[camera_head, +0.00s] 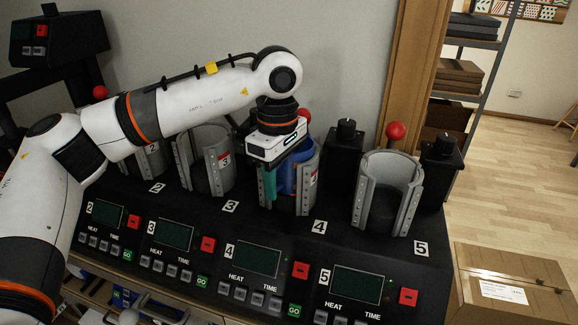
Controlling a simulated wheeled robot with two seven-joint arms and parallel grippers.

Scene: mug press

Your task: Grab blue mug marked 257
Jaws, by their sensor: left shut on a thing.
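The blue mug (286,178) sits inside the grey press holder of station 4 (300,193). Only part of its blue wall shows; no marking on it is readable. My left gripper (276,178) reaches down from above into that holder, with a teal finger showing at the mug's left side. It is shut on the mug. The mug's rim is mostly hidden under the gripper body. My right gripper is not in view.
Open, empty-looking press holders stand at station 3 (205,160) and station 5 (388,190). Red-knobbed levers (395,131) and black posts rise behind them. Control panels with buttons (255,262) line the front. A cardboard box (510,285) is at the lower right.

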